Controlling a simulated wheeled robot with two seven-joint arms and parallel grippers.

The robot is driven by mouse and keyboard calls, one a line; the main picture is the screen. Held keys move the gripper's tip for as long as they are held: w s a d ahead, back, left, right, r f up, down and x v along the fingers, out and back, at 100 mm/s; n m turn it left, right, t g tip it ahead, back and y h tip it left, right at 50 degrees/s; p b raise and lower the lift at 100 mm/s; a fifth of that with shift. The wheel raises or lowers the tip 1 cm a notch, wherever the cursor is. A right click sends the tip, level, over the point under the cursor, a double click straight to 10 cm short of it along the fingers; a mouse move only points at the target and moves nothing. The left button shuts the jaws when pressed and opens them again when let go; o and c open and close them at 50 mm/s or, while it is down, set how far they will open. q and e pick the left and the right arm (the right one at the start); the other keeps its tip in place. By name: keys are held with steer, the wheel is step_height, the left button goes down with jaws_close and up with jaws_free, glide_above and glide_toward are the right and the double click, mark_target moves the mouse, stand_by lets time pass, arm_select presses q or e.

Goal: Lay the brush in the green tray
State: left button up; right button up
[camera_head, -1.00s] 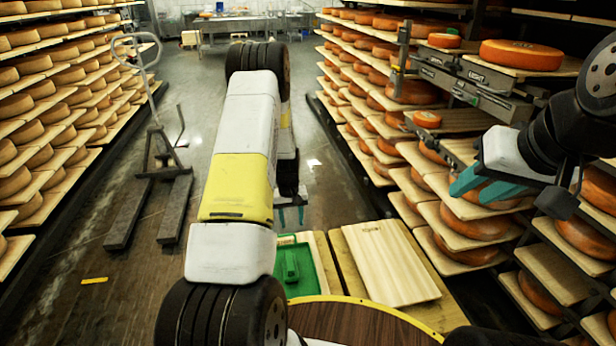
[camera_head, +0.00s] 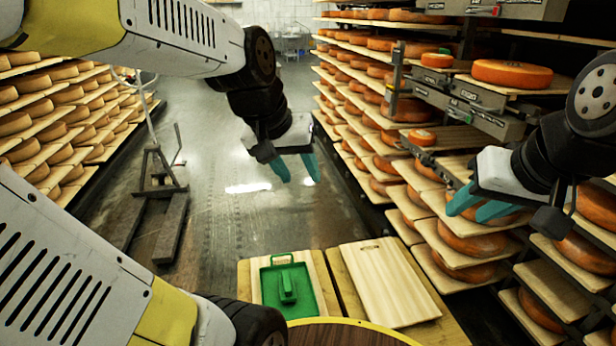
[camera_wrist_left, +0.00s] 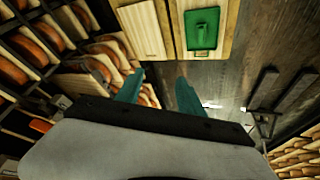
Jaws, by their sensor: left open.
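The green tray (camera_head: 266,284) lies on a wooden board on the low table in front of me. A green brush (camera_head: 287,287) with a raised handle lies inside the tray. In the left wrist view the tray (camera_wrist_left: 194,44) and the brush (camera_wrist_left: 203,36) show near the top. My left gripper (camera_head: 297,181) is open and empty, held in the air above and beyond the tray; its teal fingers also show in the left wrist view (camera_wrist_left: 158,88). My right gripper (camera_head: 470,208) is at the right in front of the shelves, fingers apart, with nothing seen between them.
A plain wooden board (camera_head: 389,284) lies right of the tray. A round brown surface with a yellow rim (camera_head: 340,333) is nearest me. Cheese shelves stand on both sides, close to my right arm. A pallet truck (camera_head: 160,200) stands on the floor at left.

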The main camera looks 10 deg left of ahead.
arm_select(q)
steer(key=s+d+r, duration=0.1)
steer(key=s, duration=0.5)
steer(key=shift+s+m+t, duration=0.15)
steer(key=shift+m+t, duration=0.25)
steer(key=shift+c, duration=1)
steer(key=shift+d, duration=0.1)
